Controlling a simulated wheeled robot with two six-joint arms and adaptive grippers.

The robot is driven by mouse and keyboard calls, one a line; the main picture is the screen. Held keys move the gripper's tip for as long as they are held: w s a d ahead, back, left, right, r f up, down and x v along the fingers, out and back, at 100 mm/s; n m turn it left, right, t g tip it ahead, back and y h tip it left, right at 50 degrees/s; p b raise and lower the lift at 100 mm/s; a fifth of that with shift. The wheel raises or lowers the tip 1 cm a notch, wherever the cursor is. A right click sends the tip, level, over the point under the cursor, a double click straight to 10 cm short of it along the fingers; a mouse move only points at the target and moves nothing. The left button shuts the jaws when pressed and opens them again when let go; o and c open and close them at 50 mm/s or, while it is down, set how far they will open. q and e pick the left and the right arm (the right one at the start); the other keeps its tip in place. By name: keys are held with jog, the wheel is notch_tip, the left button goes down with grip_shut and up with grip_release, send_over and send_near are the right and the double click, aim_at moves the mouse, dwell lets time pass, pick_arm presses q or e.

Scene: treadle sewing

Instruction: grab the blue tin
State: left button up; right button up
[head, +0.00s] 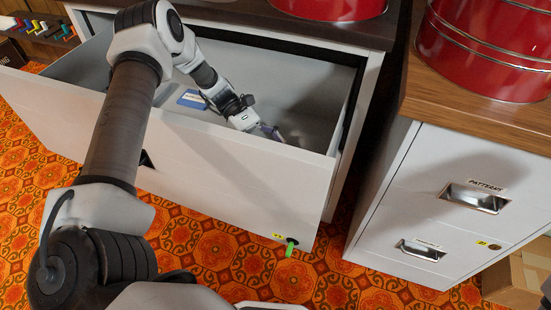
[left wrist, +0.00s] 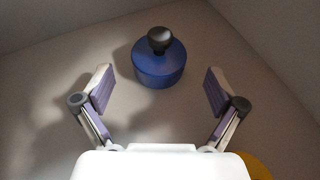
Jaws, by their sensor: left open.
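The blue tin (left wrist: 158,68) is round with a black knob on top. In the left wrist view it stands on the grey drawer floor, just beyond and between my fingertips. My left gripper (left wrist: 158,84) is open and empty, with one purple-padded finger on each side and clear space to the tin. In the head view my left gripper (head: 268,131) is low inside the open drawer, near its front panel. I cannot make out the tin in the head view.
The white drawer (head: 225,175) is pulled out, its walls around my left arm. A flat blue-and-white item (head: 192,99) lies in it. A yellow thing (left wrist: 257,167) shows at the wrist view's bottom edge. A white cabinet (head: 440,205) with red tins on top stands right.

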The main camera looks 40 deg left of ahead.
pick_arm(q)
jog(key=b+x, duration=0.1)
jog(key=x, duration=0.2)
jog(key=shift+d+f, duration=0.2)
jog(key=shift+d, duration=0.1)
jog(key=shift+r, duration=0.1)
jog(key=c, duration=1.7)
